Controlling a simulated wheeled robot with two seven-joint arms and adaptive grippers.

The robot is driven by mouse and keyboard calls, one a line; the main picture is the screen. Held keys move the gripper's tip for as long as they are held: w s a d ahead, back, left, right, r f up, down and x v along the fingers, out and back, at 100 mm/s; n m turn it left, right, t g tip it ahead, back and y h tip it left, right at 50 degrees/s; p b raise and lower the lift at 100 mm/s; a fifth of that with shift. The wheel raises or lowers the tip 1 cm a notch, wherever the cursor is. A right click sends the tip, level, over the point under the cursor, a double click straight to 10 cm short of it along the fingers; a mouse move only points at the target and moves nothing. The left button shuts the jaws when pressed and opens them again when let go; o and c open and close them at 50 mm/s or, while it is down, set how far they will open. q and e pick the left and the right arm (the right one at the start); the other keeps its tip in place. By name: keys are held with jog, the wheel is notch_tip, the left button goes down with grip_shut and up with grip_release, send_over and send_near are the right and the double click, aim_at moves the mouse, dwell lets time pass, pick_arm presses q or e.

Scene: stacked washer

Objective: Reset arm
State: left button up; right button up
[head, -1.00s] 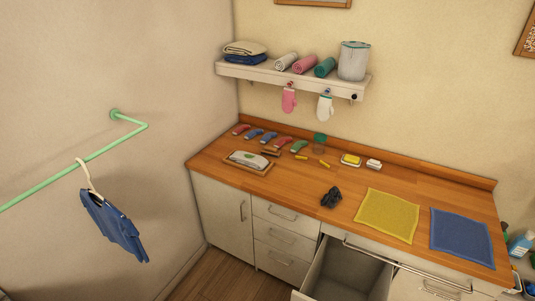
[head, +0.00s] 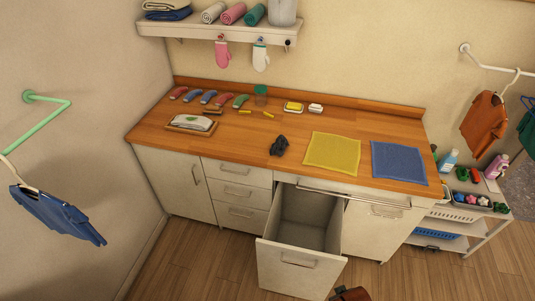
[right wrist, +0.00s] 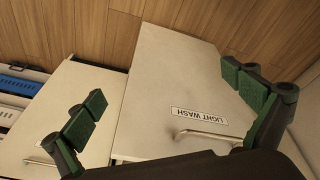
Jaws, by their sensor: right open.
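My right gripper (right wrist: 168,105) shows in the right wrist view with its two green-padded fingers spread wide and nothing between them. Beyond the fingers is a pale drawer front with a "LIGHT WASH" label (right wrist: 199,116) and a bar handle (right wrist: 215,137); the view is turned, so the label reads upside down. The head view shows an open drawer (head: 300,265) under the wooden counter (head: 230,150). Its visible inside looks empty. My left gripper is in neither current view.
A dark crumpled item (head: 278,146), a yellow cloth (head: 332,152) and a blue cloth (head: 398,162) lie on the counter. A blue garment (head: 58,215) hangs at left, an orange one (head: 483,122) at right. A low shelf unit (head: 465,240) stands at right. A partly cut-off reddish-brown item (head: 350,293) is unclear.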

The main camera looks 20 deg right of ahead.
jog(key=s+a+f+g, duration=0.1)
jog(key=s+f, duration=0.1)
jog(key=f, duration=1)
jog(key=s+f, duration=0.3)
jog(key=f, duration=0.8)
jog(key=s+f+n+g, duration=0.1)
jog(key=s+f, duration=1.4)
jog(key=s, duration=0.3)
jog(key=shift+f+y, duration=0.25)
jog(key=shift+y, duration=0.05)
